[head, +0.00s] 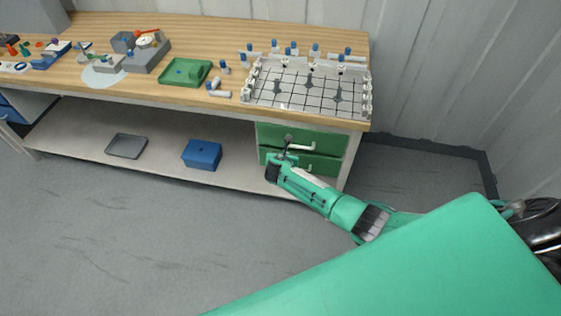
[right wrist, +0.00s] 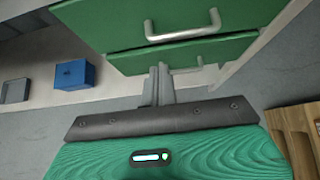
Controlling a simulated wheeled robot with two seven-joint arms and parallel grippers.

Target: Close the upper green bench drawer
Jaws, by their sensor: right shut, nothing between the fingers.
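The upper green drawer (head: 270,132) is at the right end of the bench, just under the top, with a pale bar handle (head: 302,147). In the right wrist view its green front (right wrist: 120,38) and metal handle (right wrist: 185,27) fill the top. How far it stands out is hard to tell. The lower green drawer (head: 322,165) is directly below, partly behind my right arm. My right gripper (head: 287,147) is shut and empty before the drawer fronts, near the left end of the upper handle. Its fingers (right wrist: 161,82) overlap the lower drawer in the wrist view. My left gripper is not in view.
A white gridded tray (head: 290,88) sits on the bench above the drawers, with several blue-capped vessels around it. A green tray (head: 185,72) stands left. A blue box (head: 202,154) and grey tray (head: 127,146) lie on the low shelf. Floor in front is clear.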

